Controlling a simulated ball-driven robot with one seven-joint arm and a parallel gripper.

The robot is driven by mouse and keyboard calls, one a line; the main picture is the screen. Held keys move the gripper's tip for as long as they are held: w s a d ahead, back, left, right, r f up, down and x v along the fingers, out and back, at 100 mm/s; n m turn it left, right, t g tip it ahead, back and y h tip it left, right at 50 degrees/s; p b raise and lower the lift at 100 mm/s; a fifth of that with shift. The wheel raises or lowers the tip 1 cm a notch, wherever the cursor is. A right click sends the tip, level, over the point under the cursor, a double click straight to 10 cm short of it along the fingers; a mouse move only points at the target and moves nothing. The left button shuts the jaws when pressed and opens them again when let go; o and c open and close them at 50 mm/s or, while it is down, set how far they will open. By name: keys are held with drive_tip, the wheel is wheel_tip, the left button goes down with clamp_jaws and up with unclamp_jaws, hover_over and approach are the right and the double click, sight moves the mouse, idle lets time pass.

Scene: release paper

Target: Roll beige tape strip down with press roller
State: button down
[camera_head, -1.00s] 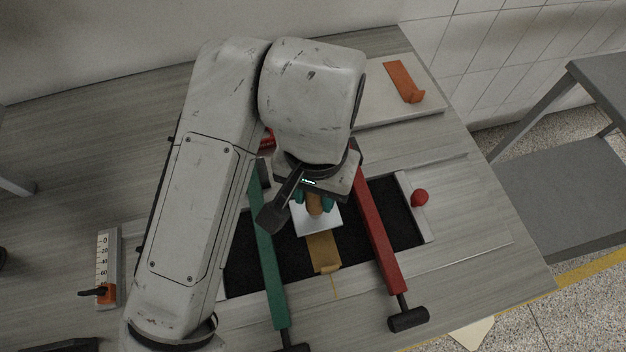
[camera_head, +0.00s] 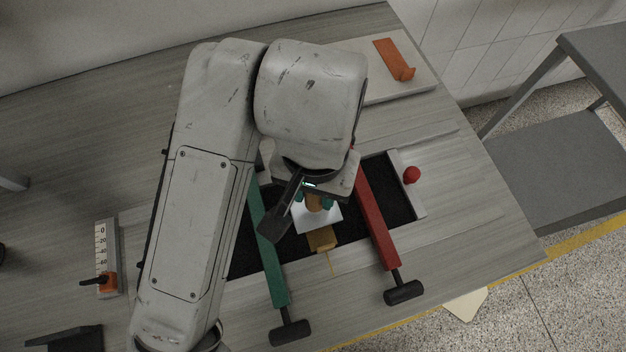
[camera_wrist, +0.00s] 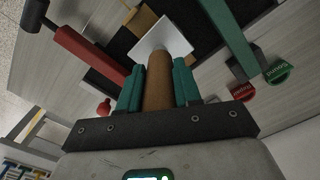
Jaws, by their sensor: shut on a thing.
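My gripper (camera_wrist: 158,88) has teal fingers shut on the brown handle of the press roller (camera_wrist: 158,75); in the head view it also shows (camera_head: 314,202) below my wrist. The roller's pale, plate-like head (camera_head: 318,219) lies over the beige tape strip (camera_head: 322,240), between the green bar and the red bar. The strip's near end sticks out past the head, with a thin tail toward the front edge. The head hides the rest of the strip there. In the wrist view a piece of the strip (camera_wrist: 142,20) shows beyond the head.
A green bar (camera_head: 268,248) and a red bar (camera_head: 376,222) with black handles flank the strip over a black bed (camera_head: 395,200). A red knob (camera_head: 411,174) stands at right. An orange piece (camera_head: 395,60) lies on a pale board behind. A scale with an orange slider (camera_head: 107,282) is at left.

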drive_tip(key=shift+s+d, duration=0.15)
drive_tip(key=shift+s, duration=0.35)
drive_tip(key=shift+s+d, duration=0.15)
drive_tip(key=shift+s, duration=0.45)
drive_tip(key=shift+s+d+f, duration=0.1)
drive_tip(key=shift+s+d, duration=0.05)
drive_tip(key=shift+s, duration=0.25)
drive_tip(key=shift+s+d+f, duration=0.1)
drive_tip(key=shift+s, duration=0.3)
